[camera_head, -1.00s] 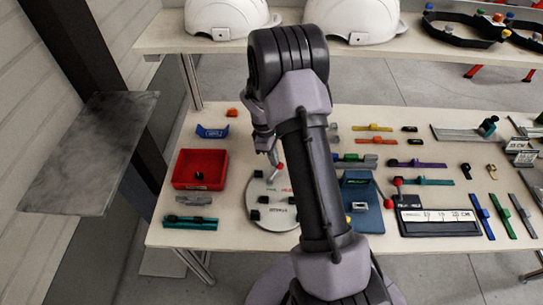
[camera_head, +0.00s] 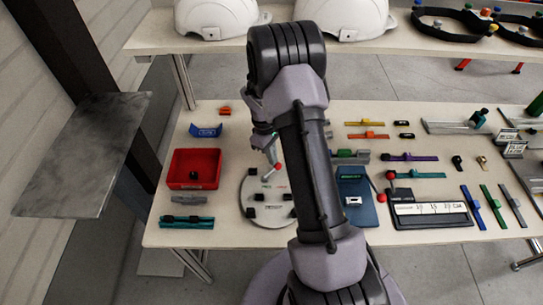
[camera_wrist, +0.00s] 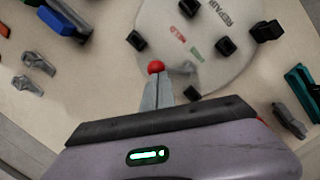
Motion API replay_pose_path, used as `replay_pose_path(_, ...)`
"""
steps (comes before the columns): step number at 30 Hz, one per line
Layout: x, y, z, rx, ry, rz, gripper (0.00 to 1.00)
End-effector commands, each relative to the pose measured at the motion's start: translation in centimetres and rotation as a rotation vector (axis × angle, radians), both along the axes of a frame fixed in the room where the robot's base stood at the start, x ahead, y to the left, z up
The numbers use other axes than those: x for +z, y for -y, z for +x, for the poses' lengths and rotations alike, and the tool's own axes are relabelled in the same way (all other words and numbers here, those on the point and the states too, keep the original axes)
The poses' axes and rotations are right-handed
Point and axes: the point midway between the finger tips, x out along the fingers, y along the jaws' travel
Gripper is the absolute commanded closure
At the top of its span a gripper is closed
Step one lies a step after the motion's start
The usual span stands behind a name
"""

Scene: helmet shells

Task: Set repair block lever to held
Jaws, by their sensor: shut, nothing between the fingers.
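The repair block is a round pale plate (camera_head: 252,209) on the table, with several black blocks on it. It also shows in the wrist view (camera_wrist: 236,62), with the word REPAIR, a red word that seems to read HELD, and a green word too small to read. Its lever ends in a red ball knob (camera_head: 278,167), seen in the wrist view (camera_wrist: 156,67) just beyond my fingertips; the lever's grey stem is partly hidden. My gripper (camera_wrist: 157,84) is shut and empty, its tips at or close beside the knob. I cannot tell whether they touch.
A red bin (camera_head: 194,169) and a teal rail part (camera_head: 187,222) lie left of the plate. A blue block (camera_head: 357,196) and a black-framed panel (camera_head: 430,209) stand to the right. White helmet shells (camera_head: 216,18) sit on the back shelf. Small black blocks crowd the plate.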

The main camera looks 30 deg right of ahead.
Motion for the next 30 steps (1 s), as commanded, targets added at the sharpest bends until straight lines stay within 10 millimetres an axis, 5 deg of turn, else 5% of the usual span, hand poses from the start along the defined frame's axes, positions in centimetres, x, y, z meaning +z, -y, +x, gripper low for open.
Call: replay_pose_path(30,-0.12,0.1,-0.48,-0.074,-0.004,0.001,1.0)
